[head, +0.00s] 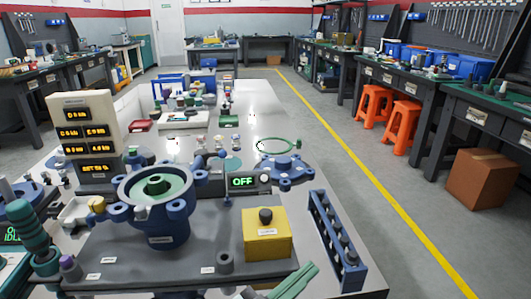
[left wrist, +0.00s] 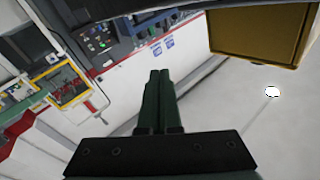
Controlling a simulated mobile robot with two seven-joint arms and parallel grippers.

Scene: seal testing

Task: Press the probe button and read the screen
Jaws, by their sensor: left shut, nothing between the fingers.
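A yellow box (head: 266,244) with a black round button (head: 265,215) on top stands on the grey board in the head view. Behind it is a small dark screen (head: 243,182) reading "OFF" in green, with a round knob (head: 265,179) beside it. Which of these is the probe button, I cannot tell. A beige tower (head: 103,105) at the left bears several lit amber displays. Another screen (head: 10,237) at the left edge seems to read "IDLE". My left gripper (left wrist: 160,75) is shut and empty in the left wrist view, apart from anything. I cannot place it surely in the head view.
A blue flanged housing (head: 160,205) with a green ring stands on the grey board (head: 190,268). A blue rack (head: 334,240) stands right of the yellow box.

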